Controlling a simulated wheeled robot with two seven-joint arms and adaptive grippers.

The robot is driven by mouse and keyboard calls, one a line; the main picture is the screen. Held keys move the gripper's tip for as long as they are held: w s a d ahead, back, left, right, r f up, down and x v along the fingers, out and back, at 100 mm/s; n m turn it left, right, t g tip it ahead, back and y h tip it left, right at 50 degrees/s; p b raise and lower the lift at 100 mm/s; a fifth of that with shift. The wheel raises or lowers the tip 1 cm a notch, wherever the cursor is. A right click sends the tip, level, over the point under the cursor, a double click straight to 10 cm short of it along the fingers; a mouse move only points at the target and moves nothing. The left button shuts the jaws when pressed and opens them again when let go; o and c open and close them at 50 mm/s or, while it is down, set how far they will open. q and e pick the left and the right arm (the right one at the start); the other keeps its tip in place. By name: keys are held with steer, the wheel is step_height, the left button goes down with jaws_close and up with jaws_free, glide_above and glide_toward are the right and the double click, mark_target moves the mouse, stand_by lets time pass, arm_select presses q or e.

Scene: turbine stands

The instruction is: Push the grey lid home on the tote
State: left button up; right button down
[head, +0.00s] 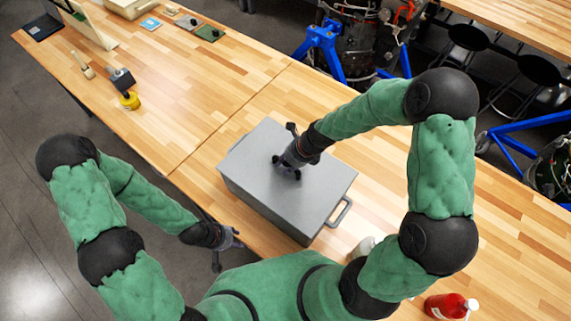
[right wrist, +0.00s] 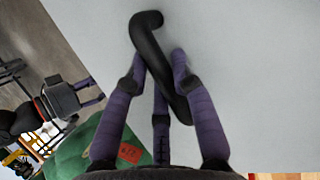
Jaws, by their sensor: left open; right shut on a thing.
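The grey tote (head: 265,205) stands on the wooden workbench with the flat grey lid (head: 320,180) on top. I cannot tell if the lid sits fully flush. In the right wrist view, the lid (right wrist: 250,60) fills most of the picture, with a black bar handle (right wrist: 148,55) on it. My right gripper (head: 287,172) is over the middle of the lid, its purple fingers (right wrist: 160,80) shut on the handle. My left gripper (head: 228,245) is open and empty, beside the tote's near left side; it also shows in the right wrist view (right wrist: 92,96).
A side handle (head: 340,212) sticks out from the tote's right end. A mallet-like tool (head: 122,79) and yellow roll (head: 130,100) lie far left. The bench left of the tote is clear.

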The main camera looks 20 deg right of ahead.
steer(key=shift+s+a+f, duration=0.1)
steer(key=shift+s+f, duration=0.35)
steer(key=shift+f, duration=0.2)
steer(key=c, duration=0.9)
jaws_free()
steer(key=shift+w, duration=0.1)
steer(key=shift+c, duration=0.2)
steer(key=shift+w, duration=0.2)
steer(key=shift+w+r, duration=0.1)
steer(key=shift+r, duration=0.05)
steer(key=shift+o, duration=0.8)
steer(key=shift+r, duration=0.1)
